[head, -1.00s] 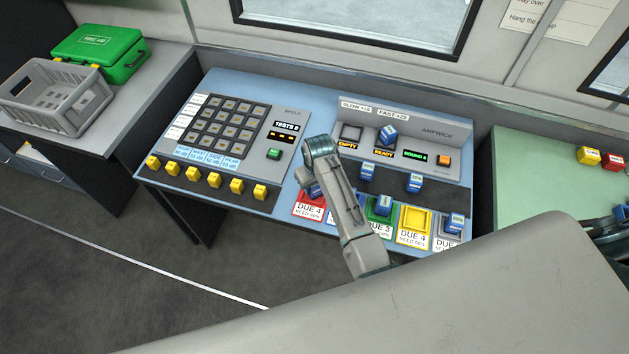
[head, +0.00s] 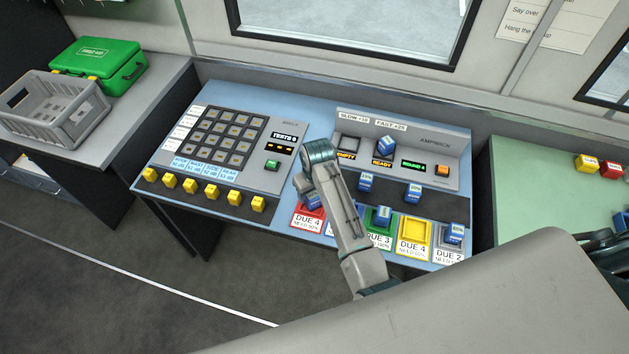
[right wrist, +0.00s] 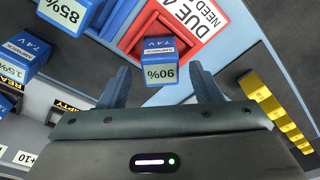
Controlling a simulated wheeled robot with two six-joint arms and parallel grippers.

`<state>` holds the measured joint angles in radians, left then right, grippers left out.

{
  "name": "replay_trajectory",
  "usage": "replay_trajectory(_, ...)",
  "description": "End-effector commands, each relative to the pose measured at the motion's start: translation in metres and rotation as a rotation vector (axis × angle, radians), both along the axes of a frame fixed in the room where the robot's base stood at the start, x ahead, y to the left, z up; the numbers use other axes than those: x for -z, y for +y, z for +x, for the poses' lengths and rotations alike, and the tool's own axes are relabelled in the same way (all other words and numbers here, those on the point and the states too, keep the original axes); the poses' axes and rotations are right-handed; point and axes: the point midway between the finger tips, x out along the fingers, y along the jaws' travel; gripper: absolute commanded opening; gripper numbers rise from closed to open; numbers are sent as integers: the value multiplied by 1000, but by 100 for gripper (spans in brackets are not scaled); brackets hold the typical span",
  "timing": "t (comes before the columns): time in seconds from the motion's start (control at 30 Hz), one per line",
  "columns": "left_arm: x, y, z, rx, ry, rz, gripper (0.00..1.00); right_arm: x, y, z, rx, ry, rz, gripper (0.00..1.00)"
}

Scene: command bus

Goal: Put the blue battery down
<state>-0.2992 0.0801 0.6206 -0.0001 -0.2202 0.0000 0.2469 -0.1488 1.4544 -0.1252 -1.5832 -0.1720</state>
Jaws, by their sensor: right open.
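A blue battery (right wrist: 161,72) marked 90% stands at the red bay (right wrist: 205,38) in the right wrist view. In the head view the battery (head: 314,201) shows beside my arm, at the red bay (head: 303,220) labelled DUE 4. My right gripper (right wrist: 160,88) is open, with one finger on each side of the battery's near end and visible gaps to both. In the head view my arm partly hides the battery and its bay. My left gripper is not in view.
More blue batteries stand near: one on the charger (head: 387,146), two on the dark strip (head: 390,188), one in the green bay (head: 378,217), one in the grey bay (head: 455,233). The yellow bay (head: 413,228) is empty. Yellow keys (head: 208,191) line the panel's left front.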

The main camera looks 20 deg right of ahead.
Motion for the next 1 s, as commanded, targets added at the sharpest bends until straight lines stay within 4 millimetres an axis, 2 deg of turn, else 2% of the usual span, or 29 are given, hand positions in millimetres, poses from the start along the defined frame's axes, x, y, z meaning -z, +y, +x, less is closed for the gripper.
replay_trajectory(0.03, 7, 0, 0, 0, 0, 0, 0, -7, 0, 0, 1, -6, 1, 58)
replay_trajectory(0.3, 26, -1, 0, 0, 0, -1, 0, -63, -1, -7, 0, -6, 1, 58)
replay_trajectory(0.43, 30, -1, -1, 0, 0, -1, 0, -82, -2, -9, 1, -4, 1, 58)
replay_trajectory(0.63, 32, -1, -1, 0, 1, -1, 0, -93, -2, -11, 0, -1, 1, 58)
replay_trajectory(1.0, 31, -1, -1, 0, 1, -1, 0, -93, -2, -11, 0, 0, 1, 58)
